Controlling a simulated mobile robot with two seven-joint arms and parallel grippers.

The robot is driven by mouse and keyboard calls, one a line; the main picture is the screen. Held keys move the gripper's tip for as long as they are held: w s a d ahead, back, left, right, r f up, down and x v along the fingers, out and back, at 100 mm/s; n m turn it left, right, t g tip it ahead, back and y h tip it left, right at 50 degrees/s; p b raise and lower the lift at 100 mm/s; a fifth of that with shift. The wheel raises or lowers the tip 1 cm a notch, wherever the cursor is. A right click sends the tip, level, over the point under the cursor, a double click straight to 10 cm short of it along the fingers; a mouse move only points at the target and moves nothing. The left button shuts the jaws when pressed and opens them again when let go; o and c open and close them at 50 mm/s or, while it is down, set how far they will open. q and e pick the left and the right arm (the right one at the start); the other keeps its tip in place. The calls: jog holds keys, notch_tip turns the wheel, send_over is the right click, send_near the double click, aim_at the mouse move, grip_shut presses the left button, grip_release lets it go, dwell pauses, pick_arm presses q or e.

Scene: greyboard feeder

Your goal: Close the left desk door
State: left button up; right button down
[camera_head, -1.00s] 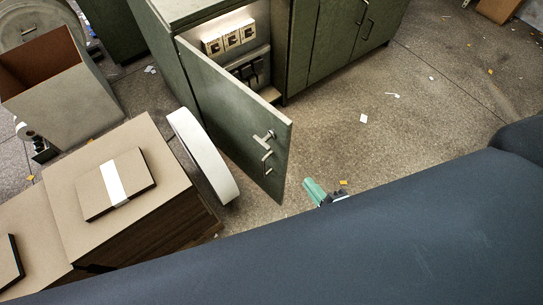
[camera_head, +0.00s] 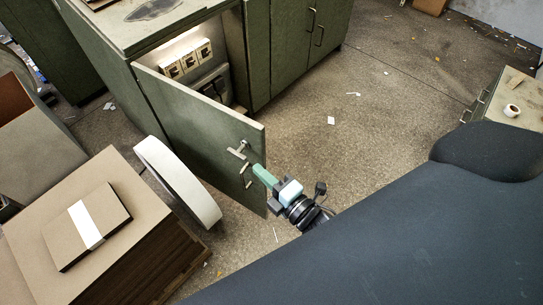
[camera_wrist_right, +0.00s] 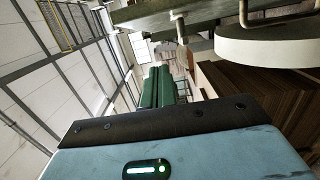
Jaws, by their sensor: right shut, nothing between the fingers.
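The left desk door (camera_head: 195,128) is a green panel that stands swung open from the green cabinet in the head view. Its metal handle (camera_head: 246,176) is on the face toward me, near the free edge. My right gripper (camera_head: 264,176), with green fingers and a light blue body, is shut and empty. Its fingertips overlap the door's free edge beside the handle; I cannot tell whether they touch. In the right wrist view the green fingers (camera_wrist_right: 158,88) are together. My left gripper is not in view.
A white round-edged disc (camera_head: 180,185) stands close to the door's outer face. A stack of brown board (camera_head: 125,255) is at the lower left. Breaker switches (camera_head: 187,60) show inside the open cabinet. The floor (camera_head: 350,120) to the right is mostly clear.

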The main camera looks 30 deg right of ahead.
aim_at(258, 149)
jog(key=shift+w+d, duration=0.35)
jog(key=shift+w, duration=0.85)
jog(key=shift+w+d, duration=0.4)
jog(key=shift+w, duration=0.75)
jog(key=shift+w+d, duration=0.35)
jog(key=shift+w, duration=0.85)
jog(key=shift+d, duration=0.1)
